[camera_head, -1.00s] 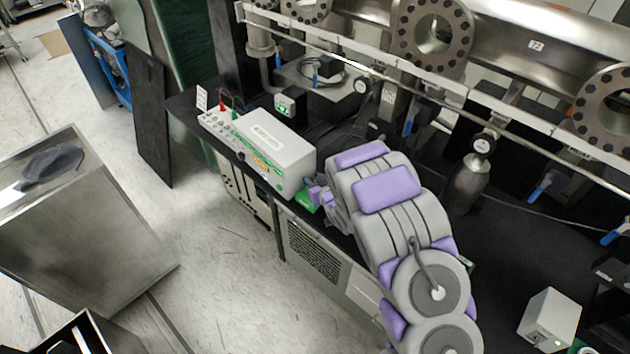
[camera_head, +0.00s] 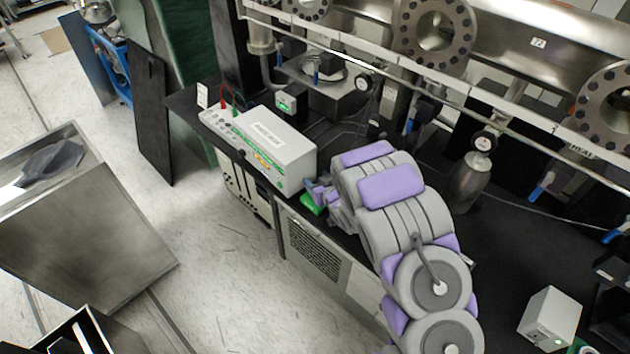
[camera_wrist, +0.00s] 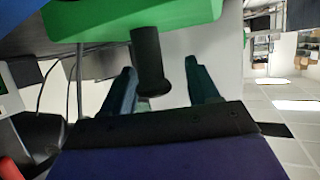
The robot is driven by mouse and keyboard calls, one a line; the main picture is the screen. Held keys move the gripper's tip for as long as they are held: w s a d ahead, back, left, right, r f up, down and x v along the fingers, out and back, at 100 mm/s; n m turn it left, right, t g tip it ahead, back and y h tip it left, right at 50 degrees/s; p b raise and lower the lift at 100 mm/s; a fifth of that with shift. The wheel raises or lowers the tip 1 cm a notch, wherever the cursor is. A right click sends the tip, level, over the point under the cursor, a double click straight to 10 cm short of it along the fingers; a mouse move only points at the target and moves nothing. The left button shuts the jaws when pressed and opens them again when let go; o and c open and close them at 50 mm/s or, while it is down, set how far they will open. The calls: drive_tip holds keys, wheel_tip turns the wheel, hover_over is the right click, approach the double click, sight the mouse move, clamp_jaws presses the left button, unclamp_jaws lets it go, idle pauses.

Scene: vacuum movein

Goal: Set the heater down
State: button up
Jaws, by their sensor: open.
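A green block with a black cylindrical handle, which I take for the heater, shows in the wrist view (camera_wrist: 150,18). In the head view it is a small green patch (camera_head: 313,205) at the bench's front edge, beside the white instrument box. My gripper (camera_head: 318,190) is just above and beside it, partly hidden by my arm. In the wrist view my gripper (camera_wrist: 161,66) is open, with its two dark fingers on either side of the black handle (camera_wrist: 150,60) and visible gaps around it. The block's underside contact is hidden.
The white instrument box (camera_head: 275,150) with cables stands left of my gripper on the black bench (camera_head: 500,265). Flanged metal pipework (camera_head: 440,35) and gauges run along the back. A small white box (camera_head: 550,316) is at the lower right. A metal cabinet (camera_head: 85,235) stands across the floor.

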drive_tip(key=shift+d+r, duration=0.35)
drive_tip(key=shift+d, duration=0.4)
drive_tip(key=shift+a+r+p+v, duration=0.35)
drive_tip(key=shift+p+v, duration=0.4)
drive_tip(key=shift+v, duration=5.15)
drive_tip(key=s+d+r+m+g+h, duration=0.2)
drive_tip(key=s+d+r+h, duration=0.25)
drive_tip(key=d, duration=0.35)
drive_tip(key=s+d+r+m+g+h, duration=0.2)
drive_tip(key=s+d+r+g+h, duration=0.15)
drive_tip(key=d+r, duration=0.35)
drive_tip(key=s+r+g, duration=0.2)
drive_tip(key=s+r, duration=0.1)
drive_tip(key=s, duration=0.8)
drive_tip(key=s+r+m+g+y, duration=0.1)
drive_tip(key=s+r+g, duration=0.2)
drive_tip(key=s, duration=0.7)
drive_tip(key=s+a+r+m+g, duration=0.1)
drive_tip(key=s+r+g, duration=0.2)
drive_tip(key=s, duration=0.8)
drive_tip(key=shift+s, duration=0.35)
drive_tip(key=shift+a, duration=0.2)
